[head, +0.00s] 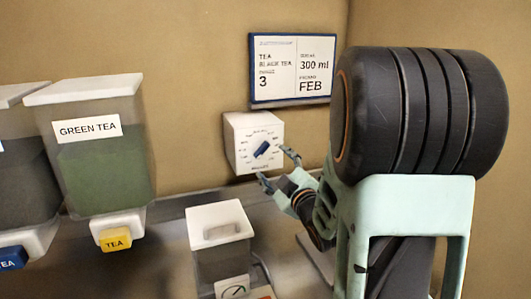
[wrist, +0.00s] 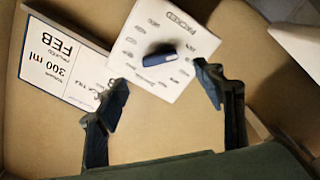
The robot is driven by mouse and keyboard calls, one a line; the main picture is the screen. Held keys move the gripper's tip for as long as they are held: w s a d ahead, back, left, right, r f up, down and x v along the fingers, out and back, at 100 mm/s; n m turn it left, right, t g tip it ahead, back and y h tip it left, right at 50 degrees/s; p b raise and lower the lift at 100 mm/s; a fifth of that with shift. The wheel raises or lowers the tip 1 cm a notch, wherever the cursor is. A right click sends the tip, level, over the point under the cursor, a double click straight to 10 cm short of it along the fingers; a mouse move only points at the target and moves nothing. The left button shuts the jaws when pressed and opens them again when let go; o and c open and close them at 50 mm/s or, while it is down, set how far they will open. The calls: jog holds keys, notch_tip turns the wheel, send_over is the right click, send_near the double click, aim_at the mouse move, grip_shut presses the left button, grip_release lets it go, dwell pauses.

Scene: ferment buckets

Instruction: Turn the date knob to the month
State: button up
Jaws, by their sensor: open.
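The date knob (head: 262,149) is a small dark blue bar on the front of a white box (head: 237,143) mounted on the back wall. Small month labels ring the knob, too small to read surely. In the wrist view the knob (wrist: 160,58) shows on the box's white face (wrist: 180,30), with a pale mark at one end. My gripper (head: 278,168) is open, just in front of and below the box at its right. In the wrist view the fingertips (wrist: 165,82) are spread to either side of the knob, apart from it. A sign (head: 292,70) above reads FEB.
A green tea dispenser (head: 103,165) with a yellow tap (head: 115,239) stands at the left, beside another dispenser (head: 18,160) with a blue tap. A white-lidded clear container (head: 220,225) stands below the box.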

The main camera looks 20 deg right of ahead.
aim_at(264, 152)
jog(key=w+p, duration=0.1)
jog(key=w, duration=0.7)
jog(key=shift+c, duration=0.6)
jog(key=c, duration=1)
jog(key=shift+f, duration=0.1)
jog(key=shift+c, duration=0.2)
